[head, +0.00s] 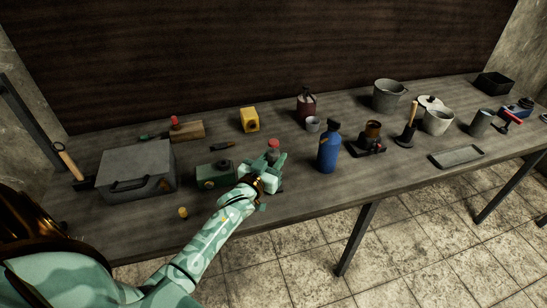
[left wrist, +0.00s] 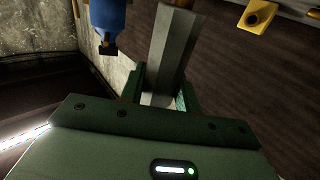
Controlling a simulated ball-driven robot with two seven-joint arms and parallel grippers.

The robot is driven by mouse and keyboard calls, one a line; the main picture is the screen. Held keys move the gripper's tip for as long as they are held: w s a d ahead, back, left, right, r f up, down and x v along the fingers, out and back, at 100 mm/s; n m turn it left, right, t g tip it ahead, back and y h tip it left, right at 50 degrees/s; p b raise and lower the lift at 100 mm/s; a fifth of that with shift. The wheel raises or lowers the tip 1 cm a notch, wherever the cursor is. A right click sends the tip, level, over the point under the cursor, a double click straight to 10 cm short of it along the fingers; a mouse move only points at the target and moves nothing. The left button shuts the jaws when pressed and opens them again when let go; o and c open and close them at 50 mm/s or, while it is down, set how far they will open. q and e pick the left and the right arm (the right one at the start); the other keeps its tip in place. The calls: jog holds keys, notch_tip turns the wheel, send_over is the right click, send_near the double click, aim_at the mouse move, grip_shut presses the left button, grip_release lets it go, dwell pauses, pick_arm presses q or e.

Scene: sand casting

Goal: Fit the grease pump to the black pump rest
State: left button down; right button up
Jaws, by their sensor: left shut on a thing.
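My left gripper (head: 266,172) is low over the front of the bench, right of a dark green box. Its fingers (left wrist: 165,95) are shut on a grey, flat-sided body (left wrist: 172,48), which I take to be the grease pump. In the head view a red-topped piece (head: 273,146) shows just behind the fingers; I cannot tell if it belongs to the held thing. The gripper hides most of the held thing. A small dark edge (head: 279,191) shows below the fingers; I cannot tell if it is the black pump rest. My right gripper is in neither view.
The green box (head: 215,173) stands close left of the gripper. A blue bottle (head: 328,150) stands to its right, then a brown cup on a black base (head: 367,149). A grey case (head: 137,170) is at left, a yellow block (head: 250,119) behind.

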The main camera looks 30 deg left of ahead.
pick_arm(q)
jog(key=shift+r+p, duration=0.15)
jog(key=shift+p, duration=0.2)
dwell(0.5)
jog(key=shift+f+b, duration=1.1)
jog(key=shift+f, duration=0.55)
jog(key=c, duration=0.9)
grip_release()
jog(key=shift+c, duration=0.2)
jog(key=shift+s, duration=0.1)
jog(key=s+d+p, duration=0.1)
jog(key=s+p, duration=0.1)
jog(key=s, duration=1.4)
jog(key=shift+d, duration=0.15)
jog(key=shift+d, duration=0.1)
